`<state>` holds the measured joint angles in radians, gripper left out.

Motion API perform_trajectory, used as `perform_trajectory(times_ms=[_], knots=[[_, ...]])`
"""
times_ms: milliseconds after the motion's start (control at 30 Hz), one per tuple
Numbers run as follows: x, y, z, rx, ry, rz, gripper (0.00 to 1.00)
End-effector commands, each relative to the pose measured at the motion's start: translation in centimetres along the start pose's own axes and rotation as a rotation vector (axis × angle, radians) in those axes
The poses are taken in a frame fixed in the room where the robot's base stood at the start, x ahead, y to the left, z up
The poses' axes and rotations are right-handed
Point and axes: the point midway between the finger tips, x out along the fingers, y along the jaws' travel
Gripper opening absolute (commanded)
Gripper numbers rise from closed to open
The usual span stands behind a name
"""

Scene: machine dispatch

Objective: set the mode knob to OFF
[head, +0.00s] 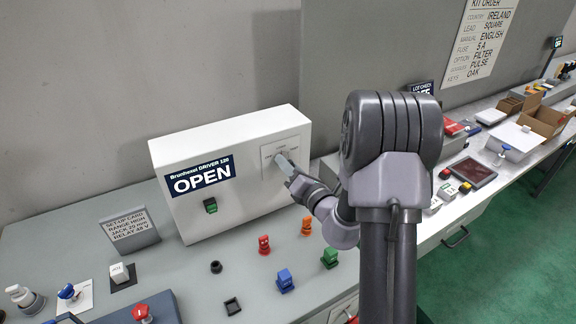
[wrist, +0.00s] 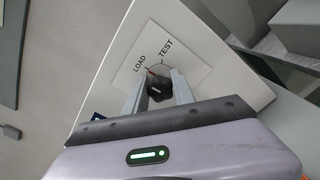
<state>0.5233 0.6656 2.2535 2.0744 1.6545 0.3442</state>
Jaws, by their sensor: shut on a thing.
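The mode knob (wrist: 158,91) is a small dark knob on a white label plate (wrist: 185,65) in the wrist view. A red mark shows at its upper edge, nearer the word LOAD than TEST; I cannot tell its exact setting. No OFF word is readable. My gripper (wrist: 156,95) is shut on the knob, one finger on each side. In the head view my gripper (head: 284,164) reaches the plate on the right of the white driver box (head: 250,130) front, and hides the knob.
The box carries an OPEN display (head: 202,179) and a green switch (head: 211,205). A set-up card (head: 131,229) stands to its left. Several coloured pieces, including a red one (head: 264,245) and a blue one (head: 285,281), stand on the bench in front. A grey panel rises behind.

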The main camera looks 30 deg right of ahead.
Motion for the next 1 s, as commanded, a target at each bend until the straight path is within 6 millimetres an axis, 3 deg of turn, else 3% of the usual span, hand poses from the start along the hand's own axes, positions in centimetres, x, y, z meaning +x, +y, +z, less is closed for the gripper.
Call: perform_trajectory(times_ms=[1000], knots=[[0.01,0.06,-0.13,-0.839,-0.003,0.0,0.0]])
